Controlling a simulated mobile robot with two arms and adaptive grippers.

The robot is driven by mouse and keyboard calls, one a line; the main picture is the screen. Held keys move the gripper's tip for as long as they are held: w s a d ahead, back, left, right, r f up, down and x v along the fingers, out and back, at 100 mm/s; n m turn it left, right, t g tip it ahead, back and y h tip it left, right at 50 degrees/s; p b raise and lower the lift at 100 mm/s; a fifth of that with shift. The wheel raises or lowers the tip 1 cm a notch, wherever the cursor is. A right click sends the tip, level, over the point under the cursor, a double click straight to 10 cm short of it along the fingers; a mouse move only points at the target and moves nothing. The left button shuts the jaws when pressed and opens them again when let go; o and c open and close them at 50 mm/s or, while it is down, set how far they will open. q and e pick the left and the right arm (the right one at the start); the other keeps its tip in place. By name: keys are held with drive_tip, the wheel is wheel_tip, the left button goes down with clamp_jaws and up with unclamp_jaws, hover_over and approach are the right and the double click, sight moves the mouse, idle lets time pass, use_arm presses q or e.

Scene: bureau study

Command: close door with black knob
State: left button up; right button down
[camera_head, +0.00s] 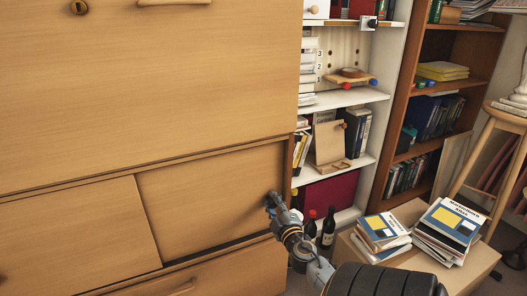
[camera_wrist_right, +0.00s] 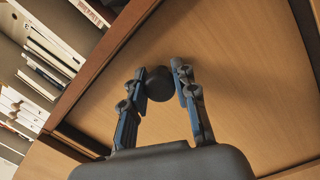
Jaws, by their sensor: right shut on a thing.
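The wooden sliding door (camera_head: 205,197) with the black knob is the right-hand low panel of the large cabinet. In the right wrist view the round black knob (camera_wrist_right: 159,84) stands out from the door panel (camera_wrist_right: 235,70). My right gripper (camera_head: 271,201) is at the right end of this panel. In the wrist view its two fingers (camera_wrist_right: 160,83) are closed on the knob, one on each side. In the head view the knob is hidden by the gripper. My left gripper is not in view.
A drawer (camera_head: 205,275) is below. Dark bottles (camera_head: 328,226) stand right beside my right gripper. Book stacks (camera_head: 447,225) lie on a box (camera_head: 482,262) at the right. Shelves (camera_head: 345,98) stand behind.

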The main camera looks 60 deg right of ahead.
drive_tip(key=shift+s+d, duration=0.15)
drive_tip(key=shift+d, duration=0.05)
drive_tip(key=c, duration=1.5)
unclamp_jaws()
drive_tip(key=shift+o, duration=1)
drive_tip(key=shift+s+d, duration=0.15)
drive_tip(key=shift+a, duration=0.25)
drive_tip(key=v, duration=1.1)
drive_tip(key=shift+s+a, duration=0.2)
drive_tip(key=shift+s, duration=0.1)
